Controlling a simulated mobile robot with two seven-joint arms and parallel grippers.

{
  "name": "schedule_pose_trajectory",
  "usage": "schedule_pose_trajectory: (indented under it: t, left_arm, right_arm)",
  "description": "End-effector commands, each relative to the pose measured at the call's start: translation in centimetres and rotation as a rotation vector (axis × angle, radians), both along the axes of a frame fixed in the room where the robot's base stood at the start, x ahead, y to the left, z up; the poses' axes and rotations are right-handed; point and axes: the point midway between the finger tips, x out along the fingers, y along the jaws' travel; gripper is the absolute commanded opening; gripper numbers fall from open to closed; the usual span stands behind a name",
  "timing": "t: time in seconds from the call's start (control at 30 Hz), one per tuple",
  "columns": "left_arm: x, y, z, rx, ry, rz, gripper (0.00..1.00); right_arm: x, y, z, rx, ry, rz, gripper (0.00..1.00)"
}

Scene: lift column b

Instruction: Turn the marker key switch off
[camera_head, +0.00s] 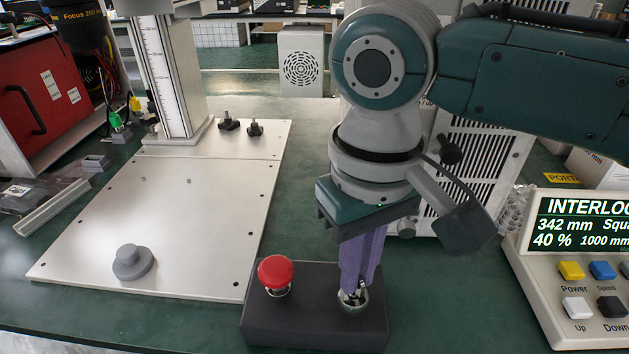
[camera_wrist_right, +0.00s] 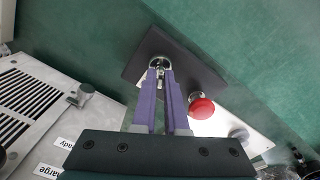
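The key switch is a round silver collar (camera_head: 352,301) on the right part of a dark box (camera_head: 315,330). In the right wrist view the collar (camera_wrist_right: 160,62) shows just beyond my fingertips. A small key (camera_head: 359,291) stands in the switch, partly hidden by the fingers; its angle and any markings are not legible. My right gripper (camera_head: 357,285) points down at the switch from above, its purple fingers on either side of the key. A narrow gap shows between the fingertips (camera_wrist_right: 161,76); whether they press on the key I cannot tell. My left gripper is out of view.
A red mushroom button (camera_head: 276,272) stands on the same box, left of the fingers. A pale plate (camera_head: 190,215) with a grey knob (camera_head: 133,262) lies to the left. An interlock display panel (camera_head: 580,270) is at the right. Bare green bench (camera_head: 450,300) lies between box and panel.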

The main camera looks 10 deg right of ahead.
Motion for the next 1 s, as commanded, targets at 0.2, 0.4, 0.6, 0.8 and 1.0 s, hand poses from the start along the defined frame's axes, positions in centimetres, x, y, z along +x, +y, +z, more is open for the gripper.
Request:
schedule_pose_trajectory:
  t: [0.2,0.4,0.6,0.8,1.0]
  left_arm:
    - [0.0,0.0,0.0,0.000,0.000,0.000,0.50]
    - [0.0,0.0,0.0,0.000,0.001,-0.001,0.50]
    - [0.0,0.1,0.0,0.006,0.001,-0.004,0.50]
    - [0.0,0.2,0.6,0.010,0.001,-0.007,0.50]
    - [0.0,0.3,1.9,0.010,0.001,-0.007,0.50]
  right_arm:
    - [0.0,0.0,0.0,0.000,0.000,0.000,0.00]
    - [0.0,0.0,0.0,0.000,0.000,0.000,0.00]
    - [0.0,0.0,0.1,0.000,0.000,0.002,0.00]
    - [0.0,0.0,0.2,0.000,0.001,0.038,0.00]
    - [-0.1,0.0,0.4,-0.001,0.003,0.144,0.00]
